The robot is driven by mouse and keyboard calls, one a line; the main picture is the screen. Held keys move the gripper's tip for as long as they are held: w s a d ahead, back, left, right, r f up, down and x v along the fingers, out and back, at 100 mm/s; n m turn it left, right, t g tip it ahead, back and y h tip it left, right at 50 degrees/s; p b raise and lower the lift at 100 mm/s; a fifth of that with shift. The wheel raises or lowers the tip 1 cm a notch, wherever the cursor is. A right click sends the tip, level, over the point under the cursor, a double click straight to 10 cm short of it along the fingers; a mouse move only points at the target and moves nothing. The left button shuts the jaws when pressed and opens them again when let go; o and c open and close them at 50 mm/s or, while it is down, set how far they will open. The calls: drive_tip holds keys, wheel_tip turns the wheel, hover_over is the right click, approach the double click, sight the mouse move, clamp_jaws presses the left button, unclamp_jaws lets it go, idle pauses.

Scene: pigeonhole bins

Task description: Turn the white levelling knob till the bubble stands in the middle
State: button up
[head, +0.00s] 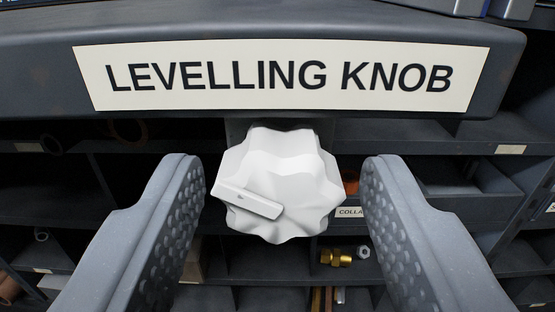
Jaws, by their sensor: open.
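The white levelling knob (285,170) hangs under a dark shelf edge, in the middle of the head view. It has a lobed rim and a raised pointer bar on its face, slanting down to the right. A white label (285,77) reading "LEVELLING KNOB" is on the shelf edge above it. My gripper (282,180) is open, with one finger on each side of the knob. Gaps show between the knob and both fingers in the picture. No bubble or level vial is in view.
The dark shelf edge (40,75) runs across the top, just above my fingers. Behind the knob are dark pigeonhole bins with small labels. A brass fitting (336,257) and other small parts lie in the lower bins.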

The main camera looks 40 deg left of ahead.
drive_tip(key=shift+s, duration=0.1)
drive_tip(key=v, duration=0.6)
drive_tip(key=shift+p, duration=0.45)
